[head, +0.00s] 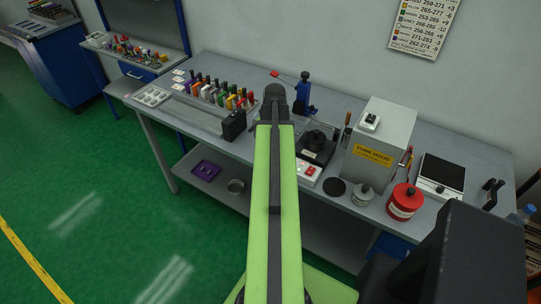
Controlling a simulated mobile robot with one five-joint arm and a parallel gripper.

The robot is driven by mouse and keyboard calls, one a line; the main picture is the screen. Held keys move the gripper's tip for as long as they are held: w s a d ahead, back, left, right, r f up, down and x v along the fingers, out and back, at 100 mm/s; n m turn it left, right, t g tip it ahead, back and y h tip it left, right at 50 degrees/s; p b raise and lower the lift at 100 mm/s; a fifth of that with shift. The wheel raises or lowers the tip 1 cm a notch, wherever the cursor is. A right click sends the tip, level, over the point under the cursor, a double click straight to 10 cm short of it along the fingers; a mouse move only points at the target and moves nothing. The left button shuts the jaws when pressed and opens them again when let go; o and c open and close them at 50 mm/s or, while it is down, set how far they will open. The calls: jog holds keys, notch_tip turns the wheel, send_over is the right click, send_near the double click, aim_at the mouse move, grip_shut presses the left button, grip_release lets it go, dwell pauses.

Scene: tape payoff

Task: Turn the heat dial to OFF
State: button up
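The heat dial cannot be made out with certainty. A small white panel with red parts (308,172) sits at the front of a dark unit (313,151) on the bench, just right of my arm. Any dial there is too small to read its setting. My green arm reaches up the middle of the head view to a dark joint over the bench. My gripper does not show; whatever lies beyond that joint is hidden behind the arm.
A grey fume hood box (379,140) stands right of the dark unit. A red can (405,202), a small grey pot (363,195) and a black disc (335,187) lie near the front edge. A blue tool (303,92) and a row of coloured items (220,95) stand farther back.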

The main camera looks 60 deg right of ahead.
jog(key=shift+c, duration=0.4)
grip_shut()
